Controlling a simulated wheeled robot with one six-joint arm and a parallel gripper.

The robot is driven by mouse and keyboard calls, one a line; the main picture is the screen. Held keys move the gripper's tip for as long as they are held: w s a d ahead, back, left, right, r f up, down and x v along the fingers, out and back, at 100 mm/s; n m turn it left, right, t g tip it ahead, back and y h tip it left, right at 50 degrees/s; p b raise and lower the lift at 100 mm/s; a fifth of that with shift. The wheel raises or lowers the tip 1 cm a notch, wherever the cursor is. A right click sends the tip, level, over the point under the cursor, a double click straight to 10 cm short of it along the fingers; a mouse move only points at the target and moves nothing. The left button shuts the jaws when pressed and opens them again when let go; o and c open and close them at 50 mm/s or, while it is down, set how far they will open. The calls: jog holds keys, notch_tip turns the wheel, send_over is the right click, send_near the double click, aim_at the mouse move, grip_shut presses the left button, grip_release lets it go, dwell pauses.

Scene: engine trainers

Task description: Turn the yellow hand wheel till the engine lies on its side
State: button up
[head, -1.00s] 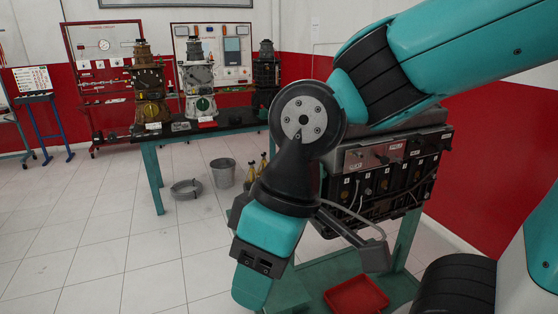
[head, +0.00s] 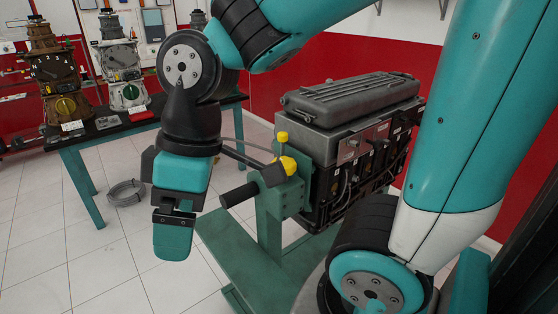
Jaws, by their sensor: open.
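The grey and black engine (head: 350,100) sits on a green stand (head: 269,222) at the right of centre, upright with its ribbed cover on top. The yellow hand wheel (head: 289,164) is at the near left end of the engine, mostly hidden, with a yellow knob (head: 282,136) above it.
A dark bench (head: 105,134) with engine models stands at the back left. A coiled hose (head: 126,193) lies on the floor.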

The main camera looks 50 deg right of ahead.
jog(key=w+d+r+n+h, duration=0.1)
jog(key=w+d+n, duration=0.2)
jog(key=w+d, duration=0.3)
notch_tip(320, 180, up, 2)
jog(key=n+h+p, duration=0.2)
jog(key=n+h, duration=0.1)
jog(key=n, duration=0.7)
send_over(284, 161)
jog(key=shift+g, duration=0.3)
notch_tip(284, 161, down, 17)
jog(key=p, duration=0.3)
jog(key=shift+p, duration=0.3)
jog(key=c, duration=0.9)
